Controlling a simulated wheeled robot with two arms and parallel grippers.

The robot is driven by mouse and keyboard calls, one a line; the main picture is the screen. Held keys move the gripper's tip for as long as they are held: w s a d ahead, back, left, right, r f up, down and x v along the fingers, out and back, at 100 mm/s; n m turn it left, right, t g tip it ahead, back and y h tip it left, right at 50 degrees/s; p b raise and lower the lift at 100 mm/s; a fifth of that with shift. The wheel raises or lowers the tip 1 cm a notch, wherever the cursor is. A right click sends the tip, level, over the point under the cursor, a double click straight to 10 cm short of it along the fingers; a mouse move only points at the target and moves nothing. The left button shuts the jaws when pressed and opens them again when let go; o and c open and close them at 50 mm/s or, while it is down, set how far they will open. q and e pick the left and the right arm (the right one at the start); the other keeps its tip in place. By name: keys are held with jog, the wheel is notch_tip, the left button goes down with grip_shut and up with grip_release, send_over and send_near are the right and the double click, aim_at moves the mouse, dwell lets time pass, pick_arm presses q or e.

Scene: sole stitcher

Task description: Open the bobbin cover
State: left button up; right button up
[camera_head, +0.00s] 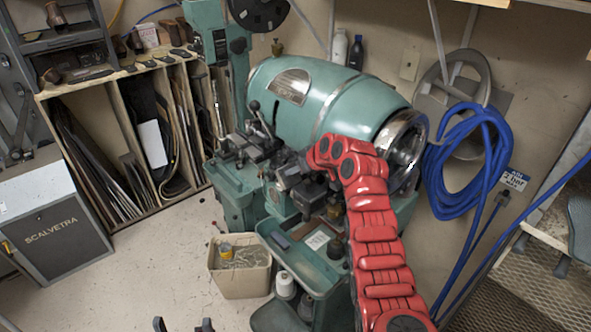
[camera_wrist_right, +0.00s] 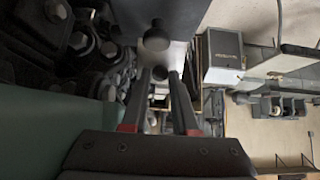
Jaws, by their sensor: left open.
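The green sole stitcher (camera_head: 335,95) has a barrel-shaped body with a shiny metal ring and open round end on its right. I cannot pick out the bobbin cover for certain among the dark parts below the barrel. My right arm reaches in from the lower right, and its gripper is among those parts, mostly hidden in the head view. In the right wrist view my right gripper (camera_wrist_right: 159,72) has its fingers apart. A small dark knob shows between the tips; I cannot tell if they touch it. My left gripper (camera_head: 182,325) is open at the bottom edge, away from the machine.
A beige bin (camera_head: 240,272) and a green tray (camera_head: 318,275) with small items stand in front of the machine. A shelf rack (camera_head: 108,195) and grey cabinet (camera_head: 52,240) are at left. Blue hose (camera_head: 452,180) hangs on the right wall. The floor at lower left is clear.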

grip_shut()
jog(key=s+d+f+t+y+b, duration=0.1)
jog(key=b, duration=0.8)
jog(key=shift+f+t, duration=0.2)
jog(key=shift+t, duration=0.2)
jog(key=shift+s+r+t+y+b, duration=0.2)
jog(key=shift+t+y+b, duration=0.15)
jog(key=shift+b, duration=0.25)
jog(key=shift+r, duration=0.15)
jog(key=o, duration=0.9)
grip_release()
jog(key=shift+s, duration=0.1)
jog(key=shift+c, duration=0.2)
jog(key=shift+d, duration=0.1)
